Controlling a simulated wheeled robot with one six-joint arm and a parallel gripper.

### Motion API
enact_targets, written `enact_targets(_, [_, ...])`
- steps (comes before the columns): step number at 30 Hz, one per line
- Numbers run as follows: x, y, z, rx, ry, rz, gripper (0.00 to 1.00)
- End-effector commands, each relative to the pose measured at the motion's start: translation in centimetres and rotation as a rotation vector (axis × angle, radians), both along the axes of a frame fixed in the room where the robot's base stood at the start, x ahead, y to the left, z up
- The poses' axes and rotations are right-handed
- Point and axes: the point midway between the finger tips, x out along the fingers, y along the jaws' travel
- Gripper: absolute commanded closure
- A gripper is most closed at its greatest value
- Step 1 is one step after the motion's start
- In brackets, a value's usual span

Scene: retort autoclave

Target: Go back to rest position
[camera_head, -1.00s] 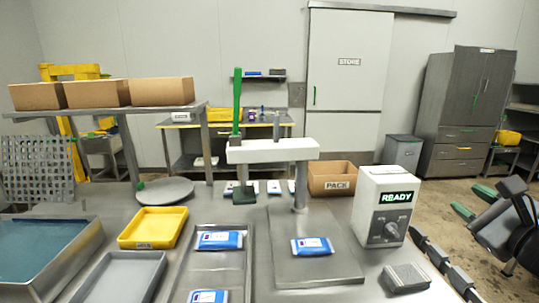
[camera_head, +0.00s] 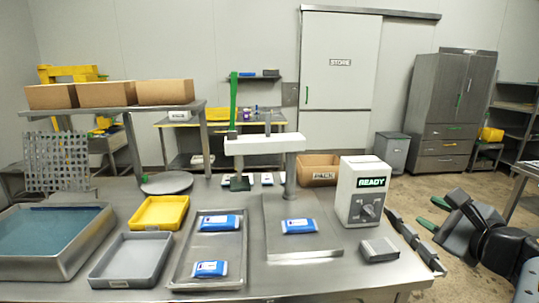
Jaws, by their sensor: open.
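My gripper (camera_head: 432,213) is at the right of the head view, beside the bench's right end and over the floor. Its two green-tipped fingers point left and stand apart with nothing between them. My dark arm runs from it to the lower right. A blue-and-white pouch (camera_head: 299,226) lies on the flat plate under the white press bar (camera_head: 264,145). Two more pouches, one at the back (camera_head: 218,222) and one at the front (camera_head: 210,269), lie in a long steel tray (camera_head: 180,272). The gripper is clear of them all.
A control box reading READY (camera_head: 372,182) stands at the bench's right. A green lever (camera_head: 233,100) rises by the press. A yellow tray (camera_head: 159,227), a grey tray (camera_head: 131,277) and a water basin (camera_head: 88,272) stand left. Floor is open before the cabinet (camera_head: 452,110).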

Motion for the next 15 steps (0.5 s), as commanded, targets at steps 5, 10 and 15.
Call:
enact_targets(5, [1.2,4.0,-2.0,-0.133,0.135,0.143,0.60])
enact_targets(10, [1.5,8.7,-4.9,-0.346,0.288,0.346,0.60])
enact_targets(15, [0.0,14.1,-8.0,-0.708,0.441,0.669,0.60])
